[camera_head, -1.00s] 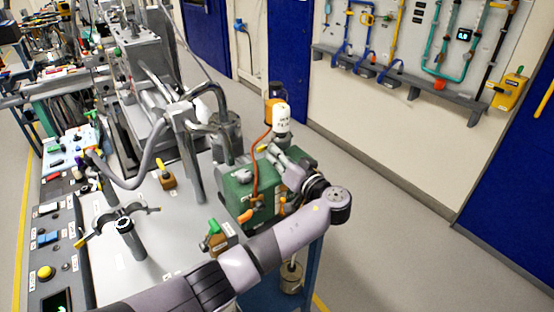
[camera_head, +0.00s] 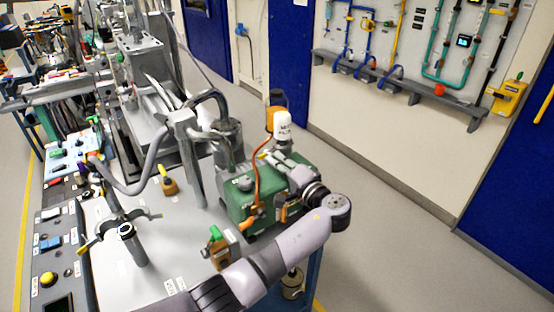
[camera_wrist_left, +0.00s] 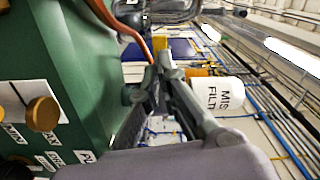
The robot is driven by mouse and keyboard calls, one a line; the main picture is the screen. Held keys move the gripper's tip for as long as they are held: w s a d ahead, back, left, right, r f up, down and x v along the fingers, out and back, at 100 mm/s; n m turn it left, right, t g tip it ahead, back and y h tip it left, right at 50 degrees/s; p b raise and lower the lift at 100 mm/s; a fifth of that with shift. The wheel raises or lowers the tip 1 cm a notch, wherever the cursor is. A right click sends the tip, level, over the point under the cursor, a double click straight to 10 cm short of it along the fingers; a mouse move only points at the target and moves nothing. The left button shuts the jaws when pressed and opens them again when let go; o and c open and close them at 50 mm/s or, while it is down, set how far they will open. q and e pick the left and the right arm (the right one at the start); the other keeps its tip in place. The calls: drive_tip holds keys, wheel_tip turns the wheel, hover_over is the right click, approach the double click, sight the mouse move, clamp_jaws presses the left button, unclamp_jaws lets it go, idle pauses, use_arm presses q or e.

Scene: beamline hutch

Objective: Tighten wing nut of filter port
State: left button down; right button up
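A green pump box (camera_head: 238,208) stands at the right end of the bench; its green side also fills the left of the left wrist view (camera_wrist_left: 75,75). A white canister marked as a mist filter (camera_head: 282,127) stands behind it, seen tilted in the wrist view (camera_wrist_left: 224,96). My left gripper (camera_head: 268,157) lies over the pump's top beside the filter; its grey fingers (camera_wrist_left: 158,75) are close together. A small yellow piece (camera_wrist_left: 162,45) shows near the fingertips. I cannot tell whether it is the wing nut or whether the fingers touch it. My right gripper is out of view.
An orange hose (camera_head: 257,165) curves close to the left gripper. A small block with a green top (camera_head: 219,245) stands in front of the pump. A post with a clamp (camera_head: 131,242) rises from the bench. Open floor (camera_head: 400,240) lies to the right.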

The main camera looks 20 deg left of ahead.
use_arm(q)
drive_tip(key=m+p, duration=0.2)
drive_tip(key=m, duration=0.3)
drive_tip(key=shift+d+m+p, duration=0.15)
drive_tip(key=shift+m+p, duration=0.15)
drive_tip(key=shift+p, duration=0.05)
drive_tip(key=shift+m+p, duration=0.7)
drive_tip(key=shift+m, duration=0.5)
drive_tip(key=shift+f+m, duration=0.1)
drive_tip(key=shift+m, duration=0.3)
drive_tip(key=shift+f, duration=0.1)
drive_tip(key=c, duration=2.1)
unclamp_jaws()
drive_tip(key=shift+c, duration=0.2)
drive_tip(key=shift+d, duration=0.1)
drive_tip(key=shift+s, duration=0.1)
